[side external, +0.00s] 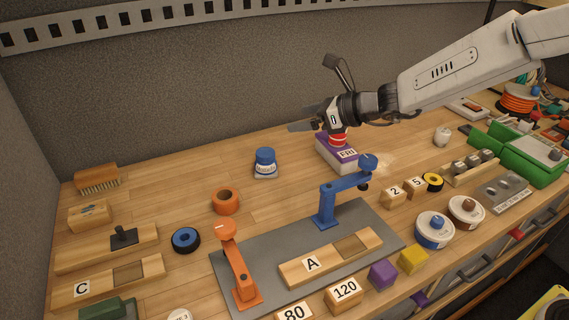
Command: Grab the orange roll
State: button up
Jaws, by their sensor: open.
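The orange roll (225,202) lies flat on the wooden bench, left of centre, just behind the grey mat, with its dark hole facing up. My gripper (303,124) is open, above the back of the bench, up and to the right of the orange roll and well apart from it. Its fingers point to the left, and I see nothing between them.
A blue roll (186,240) lies to the left of the orange one. An orange hook post (238,265) and a blue hook post (335,200) stand on the grey mat (270,252). A blue-lidded jar (265,162) stands behind. Bench around the orange roll's left and back is clear.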

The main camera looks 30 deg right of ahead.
jog(key=a+f+m+g+h, duration=0.1)
jog(key=a+f+m+h, duration=0.3)
jog(key=a, duration=0.4)
jog(key=a+r+m+t+h, duration=0.3)
jog(key=a+r+t+h, duration=0.15)
jog(key=a, duration=0.55)
send_over(230, 204)
jog(key=s, duration=0.2)
notch_tip(230, 204, down, 12)
jog(key=shift+d+f+y, duration=0.15)
jog(key=shift+f+y, duration=0.05)
jog(key=shift+y, duration=0.25)
jog(key=shift+s, duration=0.1)
jog(key=shift+f, duration=3.5)
jog(key=shift+x, duration=2.55)
